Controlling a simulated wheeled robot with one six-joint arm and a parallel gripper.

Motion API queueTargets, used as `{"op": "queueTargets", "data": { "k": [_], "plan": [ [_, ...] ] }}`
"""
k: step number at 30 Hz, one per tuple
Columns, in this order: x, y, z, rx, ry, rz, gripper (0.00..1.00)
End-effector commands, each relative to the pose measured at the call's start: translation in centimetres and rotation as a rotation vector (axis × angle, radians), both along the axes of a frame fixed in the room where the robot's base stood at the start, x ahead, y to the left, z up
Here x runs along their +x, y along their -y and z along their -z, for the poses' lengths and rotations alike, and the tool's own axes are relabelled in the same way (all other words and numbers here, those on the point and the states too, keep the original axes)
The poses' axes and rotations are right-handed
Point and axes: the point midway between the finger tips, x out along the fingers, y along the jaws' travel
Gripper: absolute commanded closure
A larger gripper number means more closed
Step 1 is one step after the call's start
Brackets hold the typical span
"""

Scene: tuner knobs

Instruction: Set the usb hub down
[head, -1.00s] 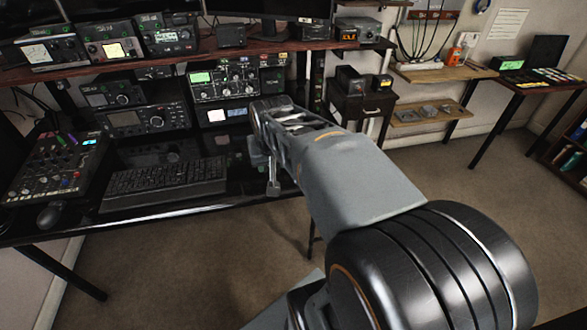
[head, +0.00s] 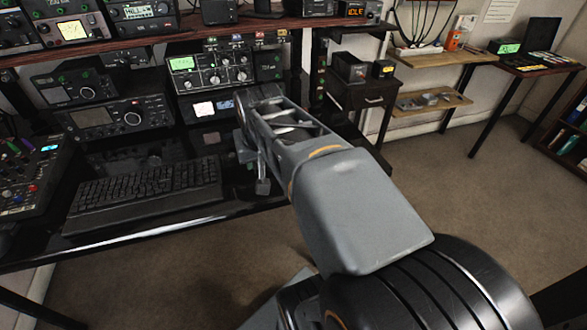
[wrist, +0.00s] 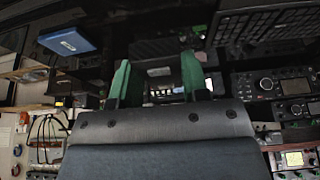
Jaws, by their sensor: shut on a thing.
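My gripper (wrist: 157,82) shows in the wrist view with its two green-padded fingers apart. A dark, box-like thing (wrist: 158,60) spans the space between the fingers; it is what I take to be the usb hub, though its outline is hard to make out against the dark desk. In the head view my gripper (head: 250,168) is over the right part of the black desk, right of the keyboard. My arm hides most of the jaws there, and I cannot pick out the hub.
The black keyboard (head: 148,192) lies on the desk (head: 150,228), with a mixer (head: 28,178) to its left. Radios (head: 104,120) stand behind it under a wooden shelf (head: 215,33). A small dark cabinet (head: 362,98) is farther right. The carpet (head: 470,190) is open.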

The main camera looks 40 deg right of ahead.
Motion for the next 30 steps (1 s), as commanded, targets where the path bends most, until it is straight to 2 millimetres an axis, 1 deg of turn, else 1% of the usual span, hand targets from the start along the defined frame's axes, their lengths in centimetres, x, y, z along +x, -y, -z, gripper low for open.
{"op": "queueTargets", "data": {
  "k": [1,5,9,13,15,21,30],
  "plan": [
    [0.3,0.5,0.7,0.000,-0.001,0.005,0.86],
    [1.7,2.5,1.9,0.003,-0.003,0.016,0.86],
    [4.0,5.4,3.5,0.004,-0.005,0.021,0.86],
    [5.9,7.8,5.1,0.003,-0.004,0.020,0.86],
    [6.6,8.4,6.5,0.003,-0.004,0.019,0.86],
    [7.9,9.8,8.7,0.001,-0.002,0.017,0.86],
    [8.6,10.4,9.7,0.000,-0.001,0.013,0.86]
  ]
}}
